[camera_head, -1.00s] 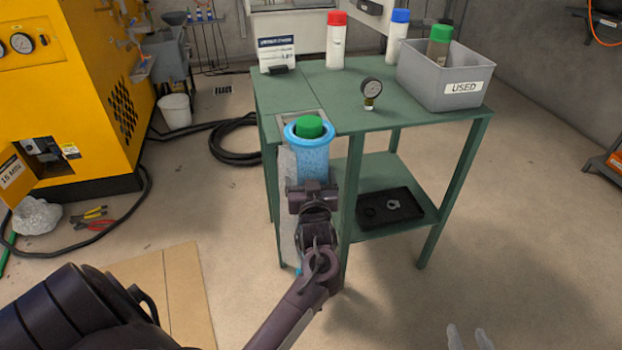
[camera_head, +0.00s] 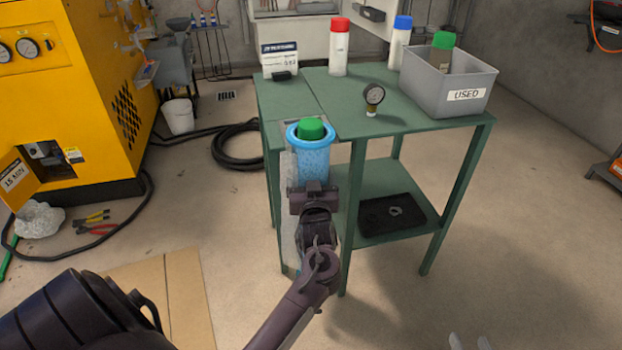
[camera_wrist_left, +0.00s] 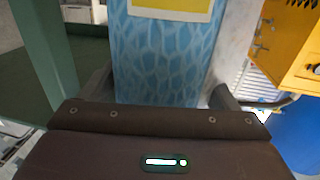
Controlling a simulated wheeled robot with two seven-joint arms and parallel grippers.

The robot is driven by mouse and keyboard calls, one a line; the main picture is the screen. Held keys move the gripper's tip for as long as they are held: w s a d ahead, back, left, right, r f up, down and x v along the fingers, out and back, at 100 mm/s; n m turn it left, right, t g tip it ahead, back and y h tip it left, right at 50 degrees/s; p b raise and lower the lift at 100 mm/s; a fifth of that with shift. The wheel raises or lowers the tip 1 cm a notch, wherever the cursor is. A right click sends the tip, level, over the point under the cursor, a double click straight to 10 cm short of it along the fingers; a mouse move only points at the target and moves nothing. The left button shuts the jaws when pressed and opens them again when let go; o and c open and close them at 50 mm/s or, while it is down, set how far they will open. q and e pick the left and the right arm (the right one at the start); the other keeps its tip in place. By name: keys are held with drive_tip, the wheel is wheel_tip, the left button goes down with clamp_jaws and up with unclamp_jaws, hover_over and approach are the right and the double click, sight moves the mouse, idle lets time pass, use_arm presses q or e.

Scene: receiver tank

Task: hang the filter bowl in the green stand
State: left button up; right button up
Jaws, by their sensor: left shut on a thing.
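The filter bowl (camera_head: 312,165) is blue and mottled, with a bright blue collar and a green cap in its top. It is upright at the left front of the green stand (camera_head: 400,118), its collar over the pale-edged opening there. I cannot tell whether the collar rests on the stand. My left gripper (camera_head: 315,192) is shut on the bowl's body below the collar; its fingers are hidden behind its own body. In the left wrist view the bowl (camera_wrist_left: 160,60) stands between the two fingers.
On the stand top are a gauge (camera_head: 373,98), a grey USED bin (camera_head: 450,80), a red-capped bottle (camera_head: 339,50), a blue-capped bottle (camera_head: 399,45) and a sign (camera_head: 279,60). A black tray (camera_head: 392,214) lies on the lower shelf. A yellow machine (camera_head: 80,90) stands left.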

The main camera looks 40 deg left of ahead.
use_arm(q)
drive_tip(key=shift+w+a+r, duration=0.2)
drive_tip(key=shift+w+r, duration=0.05)
drive_tip(key=shift+r, duration=0.2)
drive_tip(key=shift+x, duration=1.5)
drive_tip(key=shift+a+r, duration=0.1)
drive_tip(key=shift+a, duration=0.25)
drive_tip(key=shift+f, duration=0.45)
idle(0.4)
